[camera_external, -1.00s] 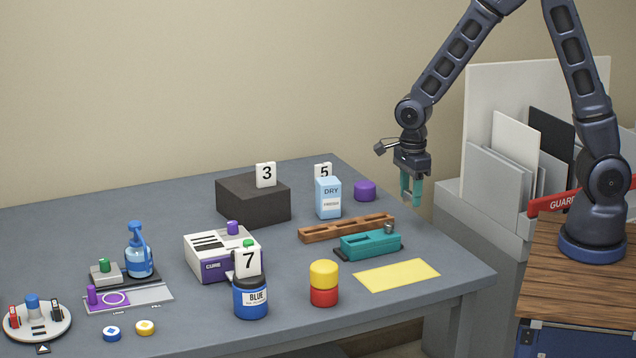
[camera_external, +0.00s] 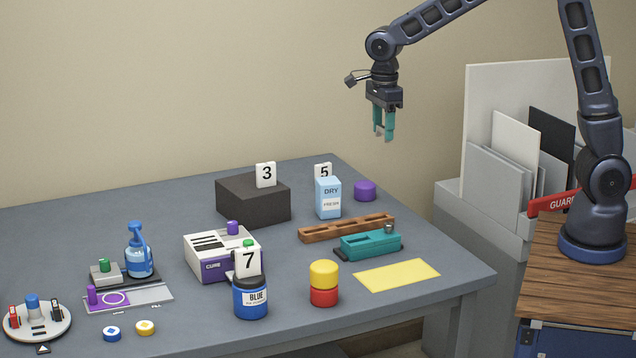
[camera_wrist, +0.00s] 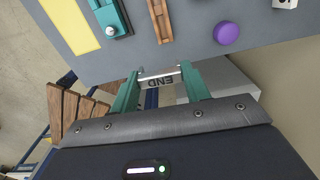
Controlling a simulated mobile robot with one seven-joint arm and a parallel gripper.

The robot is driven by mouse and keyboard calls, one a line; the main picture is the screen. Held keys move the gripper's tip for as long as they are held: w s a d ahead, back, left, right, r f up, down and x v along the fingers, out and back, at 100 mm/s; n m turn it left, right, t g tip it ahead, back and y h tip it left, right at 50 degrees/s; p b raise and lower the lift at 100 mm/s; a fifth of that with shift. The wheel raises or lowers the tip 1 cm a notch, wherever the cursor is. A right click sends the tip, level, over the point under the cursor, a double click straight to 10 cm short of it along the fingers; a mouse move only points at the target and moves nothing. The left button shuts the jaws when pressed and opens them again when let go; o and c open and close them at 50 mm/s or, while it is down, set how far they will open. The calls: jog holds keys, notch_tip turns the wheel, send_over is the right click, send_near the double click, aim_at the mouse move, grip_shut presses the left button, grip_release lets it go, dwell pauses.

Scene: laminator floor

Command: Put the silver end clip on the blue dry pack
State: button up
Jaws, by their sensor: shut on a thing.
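My gripper (camera_external: 383,137) is raised in the air above the back right part of the table, with teal fingers pointing down. In the wrist view it is shut on the silver end clip (camera_wrist: 160,79), a small bar with the letters END, held between the fingertips. The blue dry pack (camera_external: 328,200), a light blue upright pack marked DRY, stands on the table below and to the left of my gripper. A tag with 5 stands behind it. My gripper is apart from the pack.
A purple cylinder (camera_external: 365,190) stands right of the pack, a dark block (camera_external: 252,203) with tag 3 to its left. A wooden slotted rail (camera_external: 346,229), a teal fixture (camera_external: 370,244) and a yellow sheet (camera_external: 397,275) lie in front. The air around my gripper is clear.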

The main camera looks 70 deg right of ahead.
notch_tip(320, 180, up, 7)
send_over(328, 180)
notch_tip(328, 180, down, 20)
jog(key=shift+d+f, duration=0.1)
jog(key=shift+f, duration=0.1)
dwell(0.3)
jog(key=o, duration=0.9)
jog(key=shift+o, duration=0.2)
